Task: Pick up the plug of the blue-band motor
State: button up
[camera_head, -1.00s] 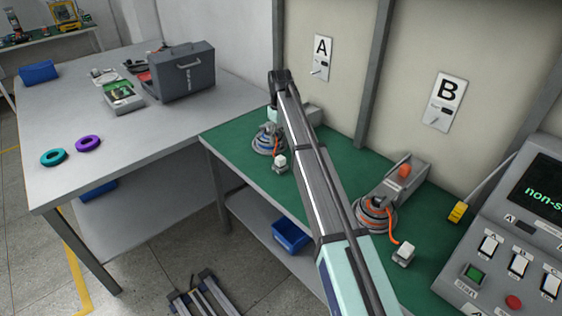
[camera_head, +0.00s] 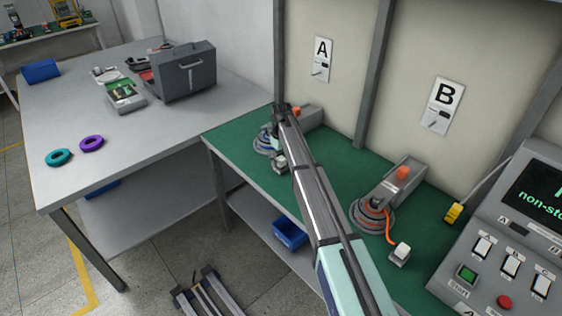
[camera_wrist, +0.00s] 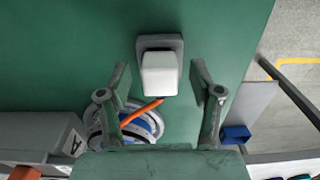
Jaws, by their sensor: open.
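The blue-band motor (camera_head: 264,145) sits on the green bench by sign A, partly hidden by my arm. In the wrist view its blue and grey rings (camera_wrist: 149,121) show below the plug, partly behind my gripper. Its plug, a white block (camera_wrist: 160,75) on a grey base, stands on the green surface. An orange cable (camera_wrist: 141,112) runs from it to the motor. The plug also shows in the head view (camera_head: 280,162). My gripper (camera_wrist: 161,78) is open, with one finger on each side of the plug in the picture; clear gaps show on both sides.
A second motor (camera_head: 372,214) with an orange band and its own white plug (camera_head: 400,253) stands to the right. A control panel (camera_head: 505,240) is at the far right. Grey table (camera_head: 110,150) at left holds a case (camera_head: 183,78) and rings.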

jog(key=shift+f, duration=0.2)
grip_shut()
jog(key=shift+r, duration=0.15)
